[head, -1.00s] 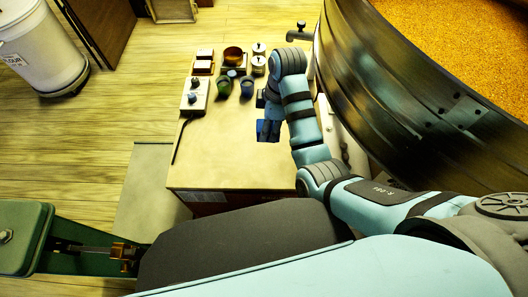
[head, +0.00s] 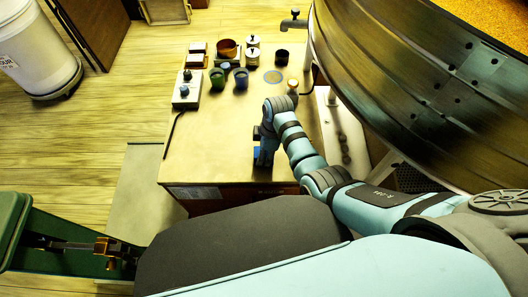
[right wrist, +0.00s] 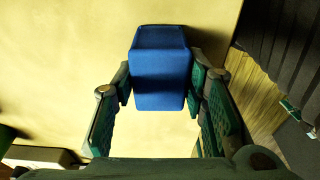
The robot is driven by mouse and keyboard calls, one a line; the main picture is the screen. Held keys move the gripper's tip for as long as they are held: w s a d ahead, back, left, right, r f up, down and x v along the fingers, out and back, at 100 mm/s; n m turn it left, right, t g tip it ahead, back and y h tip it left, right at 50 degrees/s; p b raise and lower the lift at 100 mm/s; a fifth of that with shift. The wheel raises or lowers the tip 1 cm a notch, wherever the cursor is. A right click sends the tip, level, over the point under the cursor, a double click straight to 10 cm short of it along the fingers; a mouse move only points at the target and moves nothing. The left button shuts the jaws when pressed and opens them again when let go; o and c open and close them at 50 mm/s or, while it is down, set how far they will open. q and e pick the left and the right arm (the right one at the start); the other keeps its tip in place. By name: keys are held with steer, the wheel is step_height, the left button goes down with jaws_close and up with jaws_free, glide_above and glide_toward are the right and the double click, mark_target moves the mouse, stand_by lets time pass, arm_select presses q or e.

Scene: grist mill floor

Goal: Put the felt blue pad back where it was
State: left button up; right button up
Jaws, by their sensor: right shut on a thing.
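The felt blue pad (right wrist: 160,68) is a thick blue block in the right wrist view. My right gripper (right wrist: 160,85) is shut on it, with one green-padded finger against each side. In the head view the blue pad (head: 262,160) shows small, partly hidden by my right gripper (head: 264,146), over the near right part of the pale tabletop (head: 215,150). Whether it touches the tabletop I cannot tell. My left gripper is not in view.
Toward the back of the table stand a green cup (head: 217,79), a blue cup (head: 241,79), a copper bowl (head: 227,48), a dark cup (head: 282,57) and a switch box (head: 187,91). A flat round disc (head: 273,76) lies nearby. The large vat (head: 420,90) bounds the right.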

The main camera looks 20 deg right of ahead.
steer(key=o, duration=1.1)
steer(key=shift+f, duration=0.15)
step_height(320, 180, up, 12)
steer(key=d+p, duration=0.1)
steer(key=p, duration=0.3)
steer(key=shift+s+d, duration=0.15)
steer(key=shift+d, duration=0.25)
